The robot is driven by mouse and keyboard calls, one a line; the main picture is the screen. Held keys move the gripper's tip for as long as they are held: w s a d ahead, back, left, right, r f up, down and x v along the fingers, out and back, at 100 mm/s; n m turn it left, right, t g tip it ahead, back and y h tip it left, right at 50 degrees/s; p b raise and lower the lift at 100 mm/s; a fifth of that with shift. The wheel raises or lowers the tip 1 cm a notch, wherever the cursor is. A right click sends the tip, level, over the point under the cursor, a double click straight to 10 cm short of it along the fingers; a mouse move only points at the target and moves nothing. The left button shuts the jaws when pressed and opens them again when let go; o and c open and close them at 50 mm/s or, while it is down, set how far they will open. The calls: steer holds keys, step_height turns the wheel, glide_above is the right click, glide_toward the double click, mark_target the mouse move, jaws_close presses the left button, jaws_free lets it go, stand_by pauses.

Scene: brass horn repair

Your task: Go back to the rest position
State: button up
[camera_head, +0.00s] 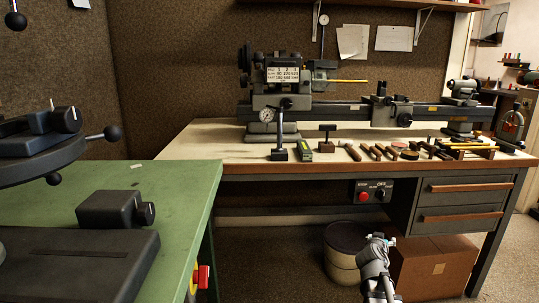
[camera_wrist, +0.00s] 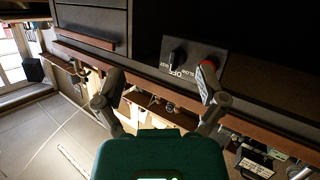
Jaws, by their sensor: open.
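My gripper (camera_head: 379,241) is low in front of the workbench in the head view, below the control panel (camera_head: 371,191) and in front of a cardboard box. In the wrist view, my gripper (camera_wrist: 162,73) has its two fingers spread wide with nothing between them. The control panel (camera_wrist: 188,62), with a red button and a dark switch, shows beyond the fingers. The right fingertip overlaps the red button (camera_wrist: 208,66) in that view; I cannot tell from it how far apart they are. The wrist view looks turned over, with the bench's tools toward the bottom.
The workbench (camera_head: 240,163) carries a lathe (camera_head: 350,111) and a row of hand tools. Two drawers (camera_head: 459,201) sit at its right. A bucket (camera_head: 342,257) and a cardboard box (camera_head: 432,265) stand beneath. A green table (camera_head: 165,190) with dark equipment is at left.

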steer(key=s+a+f+n+g+y, duration=0.2)
steer(key=s+a+f+g+y, duration=0.3)
steer(key=s+a, duration=0.55)
steer(key=s+a+f+n+g+y, duration=0.3)
steer(key=s+a+f+g, duration=0.5)
steer(key=s+a, duration=0.3)
step_height(320, 180, up, 38)
steer(key=p, duration=3.8)
steer(key=shift+s+d+p, duration=0.25)
steer(key=shift+d+p, duration=0.05)
steer(key=shift+d, duration=0.15)
steer(key=shift+r, duration=0.1)
